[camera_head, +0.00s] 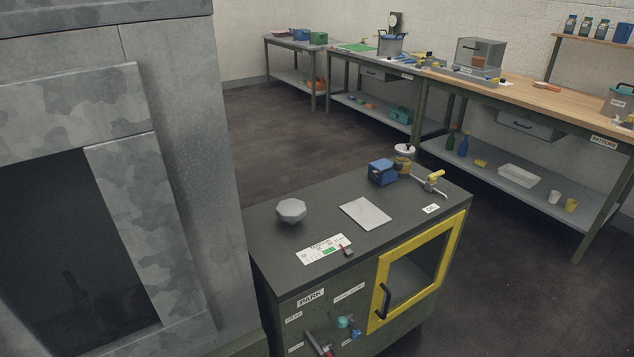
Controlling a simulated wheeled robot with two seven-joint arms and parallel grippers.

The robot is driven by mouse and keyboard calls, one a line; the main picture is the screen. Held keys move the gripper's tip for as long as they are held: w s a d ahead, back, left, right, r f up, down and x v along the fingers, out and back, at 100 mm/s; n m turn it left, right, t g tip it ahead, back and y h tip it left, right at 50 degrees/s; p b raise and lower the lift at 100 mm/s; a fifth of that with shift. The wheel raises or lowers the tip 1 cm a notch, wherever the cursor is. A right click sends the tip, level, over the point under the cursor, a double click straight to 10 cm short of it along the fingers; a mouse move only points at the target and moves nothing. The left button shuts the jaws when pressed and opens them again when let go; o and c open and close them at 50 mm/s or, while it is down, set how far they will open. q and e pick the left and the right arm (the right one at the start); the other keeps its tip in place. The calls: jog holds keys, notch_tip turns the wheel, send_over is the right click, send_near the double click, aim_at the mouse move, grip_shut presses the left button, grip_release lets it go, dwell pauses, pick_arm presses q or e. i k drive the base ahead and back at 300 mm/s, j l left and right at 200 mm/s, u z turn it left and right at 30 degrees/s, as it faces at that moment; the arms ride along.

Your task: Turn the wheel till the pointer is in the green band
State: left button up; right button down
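A grey faceted knob (291,209), which may be the wheel, sits on top of the dark cabinet (400,205). In front of it lies a white scale plate (316,252) with small print that I cannot read fully. A small green band (329,250) is marked on the plate. A small dark and red piece (347,251), which looks like the pointer, is at the plate's right end, right of the green band. Neither of my grippers is in view.
The cabinet top also holds a pale flat sheet (365,213), a blue device (382,171), a jar (404,158) and a yellow-handled valve (435,181). A yellow-framed door (376,300) is on its front. A large grey housing (190,170) stands left. Dark floor is clear behind.

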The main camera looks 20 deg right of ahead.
aim_at(291, 210)
jog(key=i+l, duration=0.15)
jog(key=l, duration=0.25)
jog(key=i+l+u, duration=0.1)
jog(key=l, duration=0.3)
jog(key=i+l, duration=0.15)
jog(key=l, duration=0.3)
jog(key=i+l+u, duration=0.1)
jog(key=l, duration=0.3)
jog(key=i+l, duration=0.15)
jog(key=l, duration=0.3)
jog(key=i+l+u, duration=0.1)
jog(key=l, duration=0.35)
jog(key=i+l, duration=0.1)
jog(key=l, duration=0.3)
